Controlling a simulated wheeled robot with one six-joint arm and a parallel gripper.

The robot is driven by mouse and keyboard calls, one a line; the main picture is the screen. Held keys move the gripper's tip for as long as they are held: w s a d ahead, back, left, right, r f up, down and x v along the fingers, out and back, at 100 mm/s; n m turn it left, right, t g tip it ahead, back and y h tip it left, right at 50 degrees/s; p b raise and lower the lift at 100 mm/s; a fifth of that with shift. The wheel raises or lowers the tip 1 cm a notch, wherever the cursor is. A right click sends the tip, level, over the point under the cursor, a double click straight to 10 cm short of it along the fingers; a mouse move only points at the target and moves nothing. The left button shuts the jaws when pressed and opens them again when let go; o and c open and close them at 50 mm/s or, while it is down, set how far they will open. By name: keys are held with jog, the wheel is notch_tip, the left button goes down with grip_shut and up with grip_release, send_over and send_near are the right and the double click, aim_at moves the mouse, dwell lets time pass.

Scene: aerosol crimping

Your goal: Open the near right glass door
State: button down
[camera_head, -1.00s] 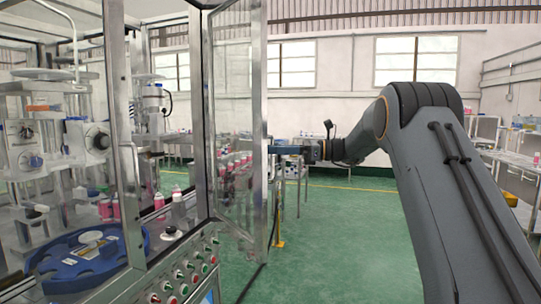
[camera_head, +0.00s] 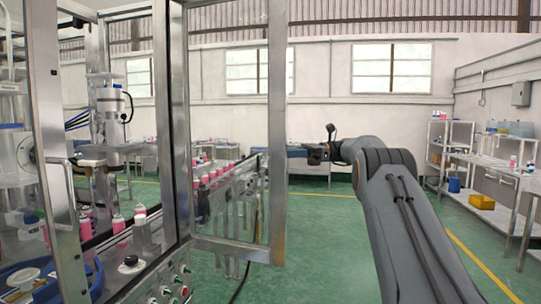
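The near right glass door (camera_head: 277,110) is a metal-framed pane standing open, out to the right of the machine's post, its face turned broadly to me. Its lower rail (camera_head: 232,248) hangs over the green floor. My gripper (camera_head: 296,152) is at the end of my arm, beside the door's free upright at about mid height. Its blue-grey end meets the upright's right edge in the picture. The fingertips are hidden or too small to make out, so I cannot tell whether they touch the door or grip anything.
The machine's control panel (camera_head: 170,293) with several buttons and pink bottles (camera_head: 118,224) are at left. A conveyor (camera_head: 225,185) with pink bottles shows through the glass. Shelves and a workbench (camera_head: 500,175) stand at right. Green floor between is open.

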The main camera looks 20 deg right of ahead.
jog(key=shift+w+a+r, duration=0.1)
jog(key=shift+w, duration=0.05)
jog(key=c, duration=1.8)
grip_release()
jog(key=shift+c, duration=0.5)
